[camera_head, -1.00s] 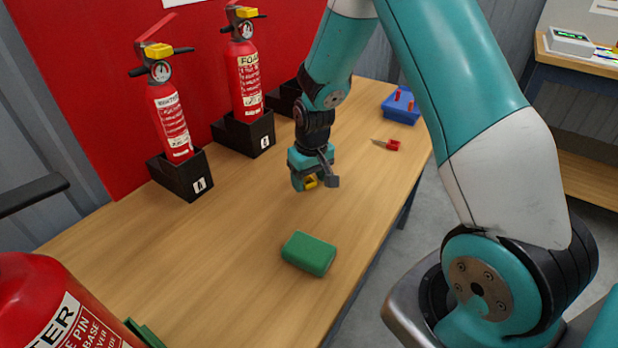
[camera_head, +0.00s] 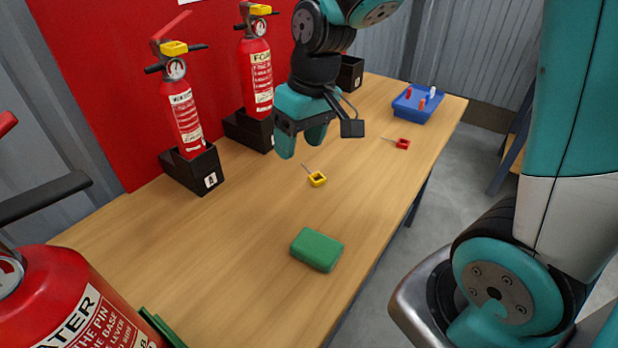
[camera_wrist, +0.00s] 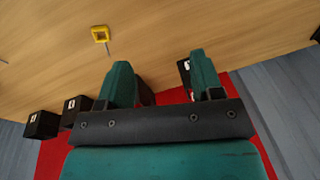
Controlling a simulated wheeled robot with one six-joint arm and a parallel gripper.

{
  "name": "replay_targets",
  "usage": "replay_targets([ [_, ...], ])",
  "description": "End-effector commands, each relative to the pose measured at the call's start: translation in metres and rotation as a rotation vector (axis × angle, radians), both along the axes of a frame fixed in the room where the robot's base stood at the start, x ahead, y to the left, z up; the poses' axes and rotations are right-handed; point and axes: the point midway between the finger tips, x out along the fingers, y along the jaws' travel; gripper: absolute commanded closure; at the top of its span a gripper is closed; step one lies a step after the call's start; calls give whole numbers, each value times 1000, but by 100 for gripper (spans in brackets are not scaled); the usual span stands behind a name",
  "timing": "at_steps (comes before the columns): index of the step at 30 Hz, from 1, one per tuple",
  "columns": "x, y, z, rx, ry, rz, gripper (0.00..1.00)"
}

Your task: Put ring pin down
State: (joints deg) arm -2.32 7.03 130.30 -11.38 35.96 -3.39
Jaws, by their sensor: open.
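A yellow ring pin (camera_head: 317,180) with a thin metal shank lies on the wooden table in the head view. It also shows near the top of the wrist view (camera_wrist: 100,34). My gripper (camera_head: 301,148) hangs above the table, up and slightly left of the pin, apart from it. In the wrist view its two teal fingers (camera_wrist: 161,84) are spread with nothing between them. A second ring pin, red (camera_head: 402,143), lies on the table farther right.
Two extinguishers (camera_head: 186,122) (camera_head: 256,76) stand in black holders along the red board. A green block (camera_head: 317,249) lies nearer on the table. A blue tray (camera_head: 417,110) with red and white items sits at the far end. A large red extinguisher (camera_head: 75,290) is at lower left.

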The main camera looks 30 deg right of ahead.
Motion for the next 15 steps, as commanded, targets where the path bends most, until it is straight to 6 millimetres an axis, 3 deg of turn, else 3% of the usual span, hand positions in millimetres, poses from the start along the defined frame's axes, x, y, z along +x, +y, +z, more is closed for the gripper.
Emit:
replay_targets([
  [1, -27, 22, 16, 34, -11, 72, 40],
  [3, -65, 47, 30, 79, -12, 167, 40],
  [7, -125, 75, 45, 142, -11, 310, 40],
  [10, -152, 85, 49, 167, -7, 373, 40],
  [15, -164, 89, 51, 178, -3, 400, 40],
])
